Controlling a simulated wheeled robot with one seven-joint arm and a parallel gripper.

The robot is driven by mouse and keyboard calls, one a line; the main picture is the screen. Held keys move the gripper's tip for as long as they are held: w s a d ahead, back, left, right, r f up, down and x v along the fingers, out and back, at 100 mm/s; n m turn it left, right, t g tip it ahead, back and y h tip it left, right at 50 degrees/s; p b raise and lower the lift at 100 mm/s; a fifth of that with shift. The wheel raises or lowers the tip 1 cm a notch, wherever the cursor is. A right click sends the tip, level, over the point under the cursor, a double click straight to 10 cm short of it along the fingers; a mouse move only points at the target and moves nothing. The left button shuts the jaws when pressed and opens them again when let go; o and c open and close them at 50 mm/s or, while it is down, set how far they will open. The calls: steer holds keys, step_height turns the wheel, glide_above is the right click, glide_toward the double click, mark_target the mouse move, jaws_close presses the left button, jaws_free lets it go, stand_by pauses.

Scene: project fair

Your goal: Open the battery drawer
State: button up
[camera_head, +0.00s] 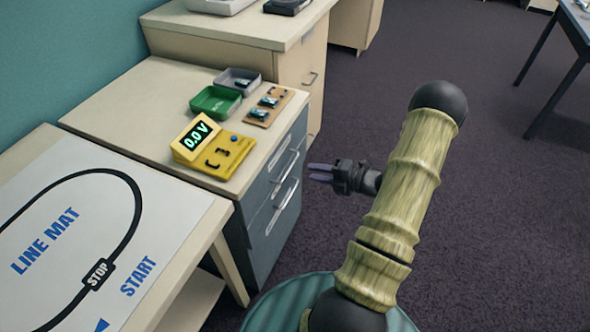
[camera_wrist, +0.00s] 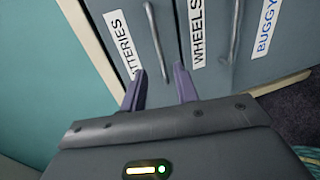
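The battery drawer (camera_wrist: 118,55) is a grey-blue front labelled BATTERIES, partly cut off in the wrist view. Its bar handle (camera_wrist: 156,40) runs down the picture, its lower end lying between my fingers there. In the head view it is the top drawer (camera_head: 297,135) of the cabinet, and it looks shut. My gripper (camera_wrist: 161,78) is open and empty, its two purple fingers pointing at the drawer fronts. In the head view my gripper (camera_head: 320,172) is to the right of the fronts, apparently with a gap. I cannot tell its exact distance from the handle.
Drawers labelled WHEELS (camera_wrist: 205,70) and BUGGY (camera_wrist: 268,50) lie below. On the cabinet top (camera_head: 120,105) are a yellow meter (camera_head: 212,152), a green tray (camera_head: 216,101), a grey tray (camera_head: 238,79) and a battery board (camera_head: 268,107). Dark floor (camera_head: 490,200) is open to the right.

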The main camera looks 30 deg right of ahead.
steer(key=x, duration=0.7)
steer(key=shift+w+a+b, duration=0.2)
steer(key=shift+w+b, duration=0.1)
steer(key=shift+b, duration=0.1)
jaws_close()
